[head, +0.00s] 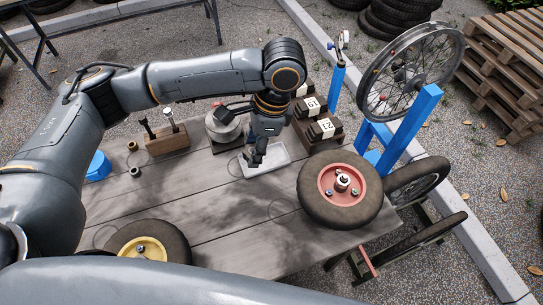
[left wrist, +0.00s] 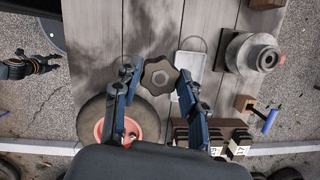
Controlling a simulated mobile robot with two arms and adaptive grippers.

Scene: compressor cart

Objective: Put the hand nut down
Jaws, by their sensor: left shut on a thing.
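The hand nut (left wrist: 160,76) is a dark, lobed knob with a metal centre. It sits between the fingertips of my left gripper (left wrist: 157,80), which is shut on it. In the head view my left gripper (head: 257,156) hangs above the near-left part of a shallow white tray (head: 280,153) and hides most of the nut. The tray also shows in the left wrist view (left wrist: 188,66), partly behind the nut. A dark gripper, apparently my right one (left wrist: 50,64), shows at the left edge of the left wrist view, too small to read its jaws.
A red-hubbed wheel (head: 316,208) lies right of the tray and a yellow-hubbed wheel (head: 172,235) at the near left. A round metal device (head: 222,130) and numbered dark blocks (head: 322,128) stand behind. A blue stand (head: 410,123) holds a spoked wheel. The table's middle is clear.

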